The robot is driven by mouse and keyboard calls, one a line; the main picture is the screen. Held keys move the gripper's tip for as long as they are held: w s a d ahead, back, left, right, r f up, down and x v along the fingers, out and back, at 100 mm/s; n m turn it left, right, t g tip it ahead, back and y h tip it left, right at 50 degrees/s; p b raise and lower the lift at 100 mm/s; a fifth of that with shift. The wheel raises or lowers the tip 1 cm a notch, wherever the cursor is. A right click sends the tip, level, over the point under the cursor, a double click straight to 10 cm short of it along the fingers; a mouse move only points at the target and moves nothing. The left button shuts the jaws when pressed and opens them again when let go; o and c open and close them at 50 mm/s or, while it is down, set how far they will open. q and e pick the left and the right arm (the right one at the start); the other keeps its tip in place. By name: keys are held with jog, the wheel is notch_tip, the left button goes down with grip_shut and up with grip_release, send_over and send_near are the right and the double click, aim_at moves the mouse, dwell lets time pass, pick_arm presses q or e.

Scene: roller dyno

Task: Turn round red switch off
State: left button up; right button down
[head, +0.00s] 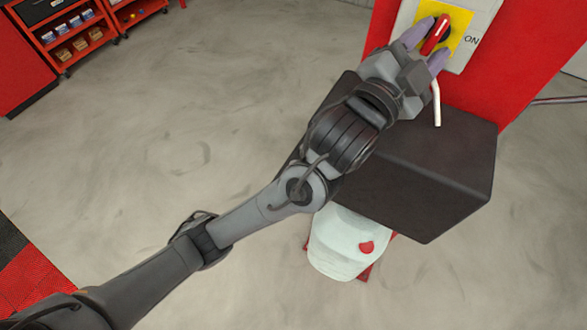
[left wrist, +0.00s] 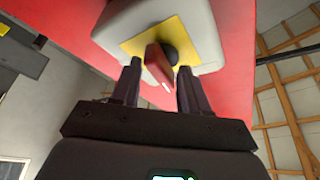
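The red switch (head: 435,34) is a red handle on a black round base, set on a yellow plate (head: 461,38) of a light grey box (head: 484,30). The word ON is printed to the right of the plate. My left gripper (head: 428,42) is at the switch, with one finger on each side of the red handle. In the left wrist view the red handle (left wrist: 158,66) stands between the two separated fingers (left wrist: 158,82), with gaps visible beside it. The fingers look open and not closed on it. My right gripper is in neither view.
The box is mounted on a red post (head: 535,75). A black box-shaped block (head: 430,180) sits below it, with a whitish container (head: 345,245) underneath. Red shelf carts (head: 70,30) stand at the far left. The grey floor between is clear.

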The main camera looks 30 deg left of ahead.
pick_arm(q)
jog(key=m+g+p, duration=0.1)
jog(key=m+p, duration=0.2)
jog(key=r+m+g+p, duration=0.1)
jog(key=m+p, duration=0.2)
jog(key=p, duration=0.1)
jog(key=m+g+h+p, duration=0.1)
jog(key=m+p, duration=0.3)
jog(key=shift+a+r+g, duration=0.25)
jog(key=shift+r+g, duration=0.15)
jog(key=shift+s+a+f+m+b, duration=0.3)
jog(key=shift+s+f+b, duration=0.25)
jog(key=shift+f, duration=0.15)
jog(key=b+v, duration=0.2)
jog(key=v, duration=0.8)
jog(key=s+a+f+n+g+y+p, duration=0.1)
jog(key=s+a+f+n+g, duration=0.1)
jog(key=f, duration=0.5)
jog(key=s+a+f+n+g+y+p, duration=0.2)
jog(key=s+f+n, duration=0.2)
jog(key=f, duration=0.4)
jog(key=s+a+f+n+g+y+p, duration=0.1)
jog(key=s+a+f+n+g+y, duration=0.1)
jog(key=f+n, duration=0.3)
jog(key=shift+s+a+f+g, duration=0.3)
jog(key=shift+s+f, duration=0.3)
jog(key=shift+f, duration=1.15)
jog(key=shift+o, duration=0.3)
